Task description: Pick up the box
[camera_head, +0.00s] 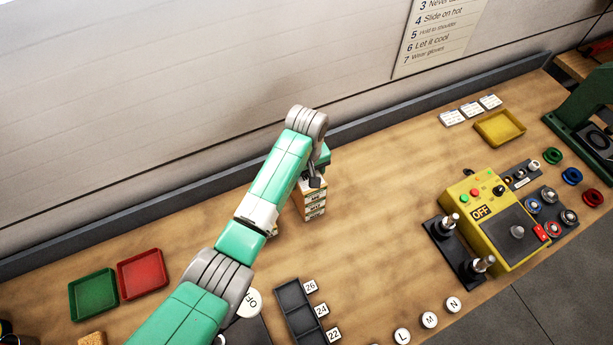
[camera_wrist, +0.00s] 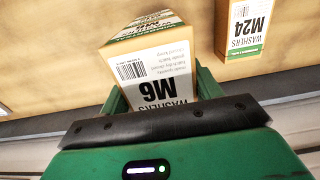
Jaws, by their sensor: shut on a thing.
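A cream box with a green stripe, labelled WASHERS M6 (camera_wrist: 160,85), sits between the green fingers of my gripper (camera_wrist: 160,95) in the wrist view. The gripper is shut on it. In the head view my gripper (camera_head: 318,168) is over a small stack of labelled boxes (camera_head: 315,208), and my arm partly hides them. I cannot tell in the head view whether the M6 box touches the stack. A second box, labelled WASHERS M24 (camera_wrist: 245,28), shows apart at the upper right of the wrist view.
A yellow control box (camera_head: 497,228) with knobs stands at the right. A yellow tray (camera_head: 499,127) lies behind it. Green (camera_head: 93,295) and red (camera_head: 142,273) trays lie at the left, a dark divided tray (camera_head: 296,311) in front. Bare wood lies right of the stack.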

